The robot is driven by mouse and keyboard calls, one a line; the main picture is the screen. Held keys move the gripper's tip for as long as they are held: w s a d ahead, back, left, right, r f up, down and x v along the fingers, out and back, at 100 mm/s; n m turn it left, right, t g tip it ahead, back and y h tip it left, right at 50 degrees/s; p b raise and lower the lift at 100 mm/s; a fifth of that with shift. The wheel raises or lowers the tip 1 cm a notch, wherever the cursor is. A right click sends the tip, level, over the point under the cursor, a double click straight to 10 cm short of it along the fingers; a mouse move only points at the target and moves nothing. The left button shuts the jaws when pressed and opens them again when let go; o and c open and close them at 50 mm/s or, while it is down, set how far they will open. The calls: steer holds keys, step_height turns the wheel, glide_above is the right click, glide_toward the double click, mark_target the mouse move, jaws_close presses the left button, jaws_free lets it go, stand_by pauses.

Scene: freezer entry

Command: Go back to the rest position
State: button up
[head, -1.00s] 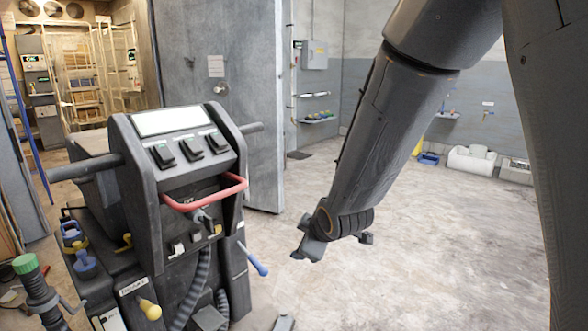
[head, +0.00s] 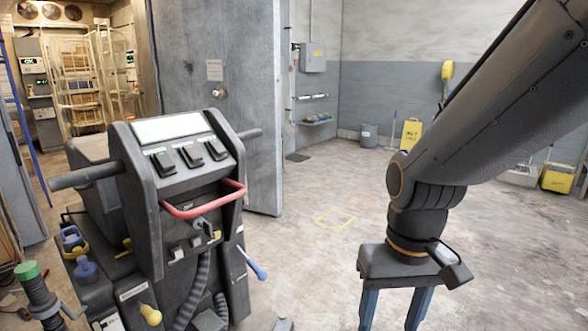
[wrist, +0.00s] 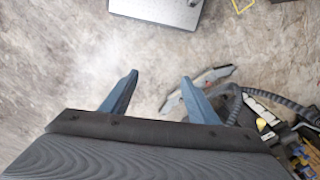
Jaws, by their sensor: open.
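My gripper (head: 396,308) hangs below my arm at the lower right of the head view, pointing down, with its fingertips cut off by the frame's bottom edge. In the wrist view my gripper (wrist: 158,82) shows two blue fingers spread wide apart. Nothing is between them but bare concrete floor farther below. My gripper is open, empty and clear of the machine to its left.
A dark machine (head: 180,165) with a red handle (head: 205,203) and a blue lever (head: 252,264) stands at the left. A grey freezer door (head: 222,95) stands behind it. Yellow floor markings (head: 336,218) lie mid-room. The floor (head: 310,265) between machine and arm is clear.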

steer(key=d+r+p, duration=0.4)
steer(key=r+p, duration=0.1)
steer(key=p, duration=0.5)
steer(key=shift+s+r+m, duration=0.2)
steer(key=shift+s+m, duration=0.2)
stand_by(0.4)
